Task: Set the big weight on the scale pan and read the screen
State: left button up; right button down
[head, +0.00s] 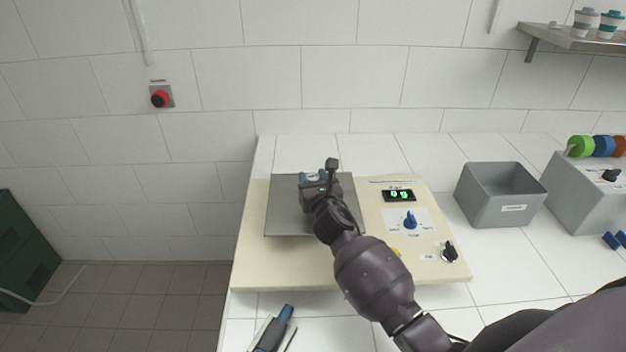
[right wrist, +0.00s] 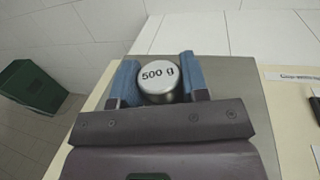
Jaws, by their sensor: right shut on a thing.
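A silver cylindrical weight marked "500 g" (right wrist: 158,80) is between the blue fingers of my right gripper (right wrist: 160,82) in the right wrist view. My right gripper (head: 314,178) is shut on it over the grey square scale pan (head: 285,218); the pan also shows in the right wrist view (right wrist: 225,78). In the head view the gripper mostly hides the weight. I cannot tell whether its base touches the pan. The screen (head: 399,195) on the cream panel shows small green digits, too small to read surely.
The cream panel (head: 290,274) has a blue knob (head: 410,219) and a black switch (head: 450,251). A grey open bin (head: 498,210) stands to the right. A red button (head: 160,98) is on the wall.

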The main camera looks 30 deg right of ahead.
jog(key=c, duration=1.1)
grip_release()
jog(key=shift+f, duration=0.15)
jog(key=o, duration=0.5)
jog(key=shift+r, duration=0.2)
jog(key=v, duration=1.2)
